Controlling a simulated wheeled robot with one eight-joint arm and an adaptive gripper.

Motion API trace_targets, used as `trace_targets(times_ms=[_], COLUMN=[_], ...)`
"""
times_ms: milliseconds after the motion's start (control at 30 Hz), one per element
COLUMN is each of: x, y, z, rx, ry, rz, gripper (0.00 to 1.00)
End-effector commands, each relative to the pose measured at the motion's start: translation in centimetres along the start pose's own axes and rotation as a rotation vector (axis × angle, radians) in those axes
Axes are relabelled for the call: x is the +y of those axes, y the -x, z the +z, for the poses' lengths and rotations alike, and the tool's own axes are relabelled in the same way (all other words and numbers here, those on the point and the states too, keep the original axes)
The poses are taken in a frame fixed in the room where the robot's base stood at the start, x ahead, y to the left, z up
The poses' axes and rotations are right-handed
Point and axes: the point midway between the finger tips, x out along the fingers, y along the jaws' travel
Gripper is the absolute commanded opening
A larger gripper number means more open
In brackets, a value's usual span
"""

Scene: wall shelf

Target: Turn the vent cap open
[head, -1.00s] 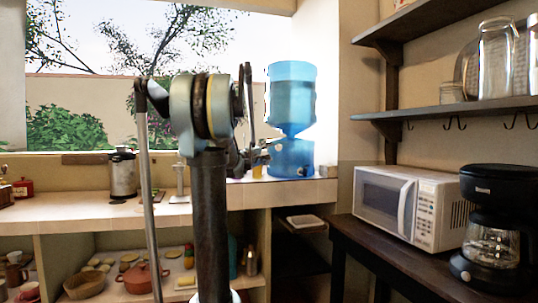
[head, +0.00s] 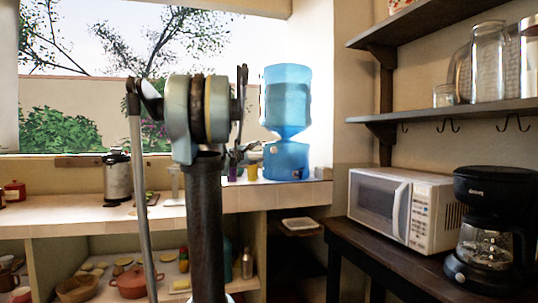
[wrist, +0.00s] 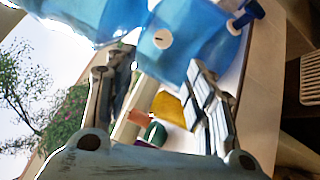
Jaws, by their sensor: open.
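The blue water dispenser (head: 286,158) stands on the counter with a big blue bottle (head: 287,97) on top. A small pale round cap (head: 273,149) is on its side and looks like the vent cap. In the wrist view this white cap (wrist: 162,38) shows a dark slot. A blue knob-like part (wrist: 250,12) sticks out of the dispenser to its right. My gripper (wrist: 160,62) is open and empty, with the cap beyond and between its fingertips. Contact cannot be seen. In the head view the gripper is partly hidden behind my arm.
A yellow cup (wrist: 170,108) and other small items stand below the dispenser between my fingers in the wrist view. A microwave (head: 405,207) and coffee maker (head: 492,230) stand on the dark table at right. A kettle (head: 117,177) stands on the counter (head: 75,219) at left.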

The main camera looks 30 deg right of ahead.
Motion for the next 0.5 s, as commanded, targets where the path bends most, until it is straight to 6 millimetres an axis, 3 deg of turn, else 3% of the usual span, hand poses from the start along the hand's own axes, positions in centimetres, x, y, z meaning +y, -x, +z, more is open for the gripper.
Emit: trace_targets(times_ms=[300, 500], x=[1.0, 1.1], y=[2.5, 3.0], z=[-0.5, -0.5], rx=[-0.018, -0.018], ry=[0.449, 0.562], rz=[-0.069, -0.09], gripper=[0.49, 0.49])
